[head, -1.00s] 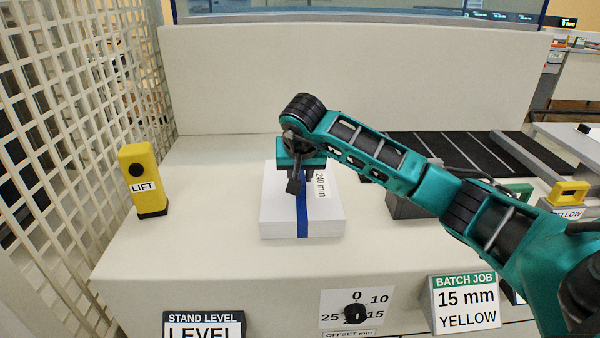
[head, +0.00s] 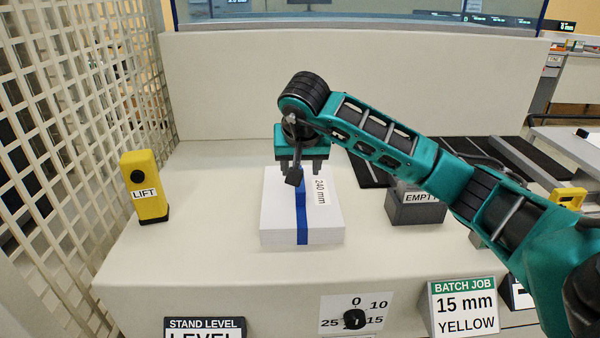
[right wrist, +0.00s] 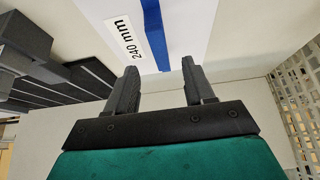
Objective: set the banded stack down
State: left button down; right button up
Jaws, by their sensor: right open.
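The banded stack (head: 275,212) is a white paper block with a blue band (head: 302,222) and a "240 mm" label (head: 320,191). It rests flat on the pale stand top in the head view. My right gripper (head: 302,170) is above the far edge of the stack, open and empty. In the right wrist view the open fingers (right wrist: 158,85) point toward the stack (right wrist: 185,25), with the blue band between them in the picture and clear space around them. My left gripper is out of view.
A yellow LIFT post (head: 147,186) stands at the left beside a white lattice (head: 60,150). A grey box labelled EMPTY (head: 415,211) and dark slatted strips (head: 365,175) are at the right. A dial (head: 354,318) and a BATCH JOB sign, 15 mm YELLOW (head: 464,306), are at the front.

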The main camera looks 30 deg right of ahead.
jog(key=v, duration=0.5)
jog(key=shift+s+a+r+p, duration=0.1)
jog(key=shift+r+p, duration=0.2)
